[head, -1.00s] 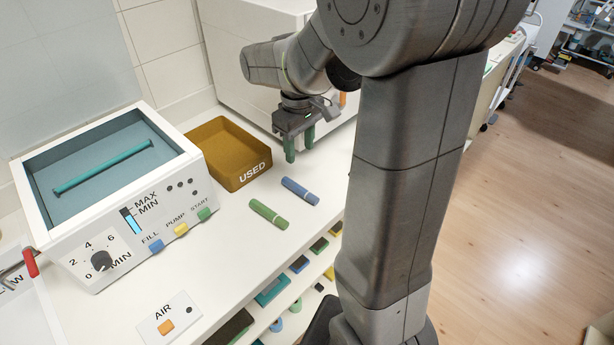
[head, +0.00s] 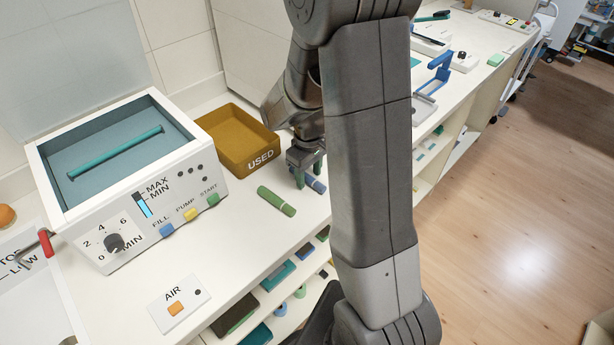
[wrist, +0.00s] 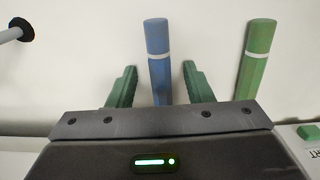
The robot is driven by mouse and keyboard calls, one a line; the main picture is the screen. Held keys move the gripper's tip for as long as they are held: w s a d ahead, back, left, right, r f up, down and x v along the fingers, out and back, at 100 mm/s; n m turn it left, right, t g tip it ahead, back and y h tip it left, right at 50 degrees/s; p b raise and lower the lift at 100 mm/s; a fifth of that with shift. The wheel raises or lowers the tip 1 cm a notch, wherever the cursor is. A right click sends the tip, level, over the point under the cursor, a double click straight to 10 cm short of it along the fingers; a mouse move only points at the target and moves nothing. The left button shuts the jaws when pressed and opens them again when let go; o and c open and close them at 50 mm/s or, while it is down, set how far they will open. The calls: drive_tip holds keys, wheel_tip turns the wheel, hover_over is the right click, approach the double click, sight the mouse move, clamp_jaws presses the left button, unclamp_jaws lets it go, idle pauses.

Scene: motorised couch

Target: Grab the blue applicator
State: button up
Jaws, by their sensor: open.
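The blue applicator (wrist: 157,55) is a blue stick with a pale band, lying on the white counter. In the wrist view my gripper (wrist: 158,80) is open, with one green finger on each side of the applicator's near part and a gap on both sides. In the head view my gripper (head: 308,175) is over the blue applicator (head: 315,184), which is partly hidden by the fingers. A green applicator (head: 276,200) lies to its left in the head view; it also shows at the right of the wrist view (wrist: 257,55).
A brown tray marked USED (head: 262,160) stands just behind the applicators. A white bath unit with knob and buttons (head: 125,240) stands to the left. A plate marked AIR (head: 180,303) lies near the counter's front edge. Shelves with several items are below.

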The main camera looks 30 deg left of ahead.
drive_tip(key=shift+f, duration=0.25)
clamp_jaws()
drive_tip(key=shift+r, duration=0.15)
